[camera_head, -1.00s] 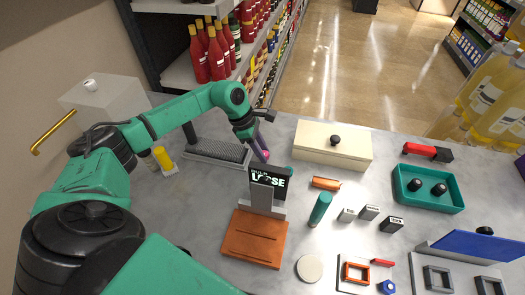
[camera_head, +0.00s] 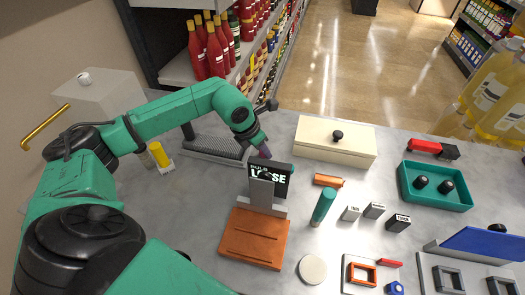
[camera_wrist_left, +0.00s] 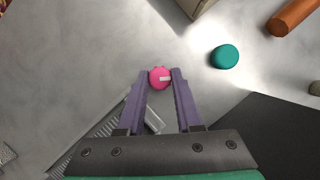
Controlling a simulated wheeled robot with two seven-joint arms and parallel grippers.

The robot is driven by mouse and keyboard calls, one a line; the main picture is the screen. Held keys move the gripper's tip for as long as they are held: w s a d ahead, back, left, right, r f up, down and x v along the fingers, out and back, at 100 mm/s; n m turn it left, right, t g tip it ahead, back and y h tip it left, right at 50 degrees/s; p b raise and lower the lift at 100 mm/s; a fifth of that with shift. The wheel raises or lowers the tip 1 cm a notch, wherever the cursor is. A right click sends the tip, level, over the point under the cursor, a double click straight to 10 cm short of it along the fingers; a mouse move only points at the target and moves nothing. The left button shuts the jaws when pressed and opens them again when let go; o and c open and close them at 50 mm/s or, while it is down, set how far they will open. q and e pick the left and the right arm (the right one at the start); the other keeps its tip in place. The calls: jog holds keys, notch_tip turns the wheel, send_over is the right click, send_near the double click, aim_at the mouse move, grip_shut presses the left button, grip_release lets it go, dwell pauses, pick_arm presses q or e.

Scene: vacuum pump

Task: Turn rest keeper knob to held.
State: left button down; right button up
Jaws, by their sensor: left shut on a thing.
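A round pink knob with a white mark (camera_wrist_left: 160,78) sits between the purple fingertips in the left wrist view. I take it to be the rest keeper knob. My left gripper (camera_wrist_left: 160,72) is shut on it, one finger on each side. In the head view the left gripper (camera_head: 264,151) reaches down behind a black display (camera_head: 282,186), which hides the knob and fingertips. My right gripper is not in view.
An orange-brown slotted base (camera_head: 253,238) stands in front of the display. A teal tray (camera_head: 435,187) lies at the right.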

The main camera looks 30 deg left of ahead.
pick_arm(q)
jog(key=n+b, duration=0.1)
jog(key=n, duration=0.1)
jog(key=n+y+b, duration=0.1)
jog(key=n, duration=0.1)
jog(key=shift+w+d+t+y+b, duration=0.1)
jog(key=shift+t+y+b, duration=0.2)
jog(key=shift+b, duration=0.1)
jog(key=shift+r+n+y+b, duration=0.15)
jog(key=shift+n+y+b, duration=0.55)
jog(key=shift+n, duration=1)
jog(key=c, duration=0.6)
grip_release()
jog(key=shift+d, duration=0.1)
jog(key=v, duration=1.4)
jog(key=shift+r, duration=0.3)
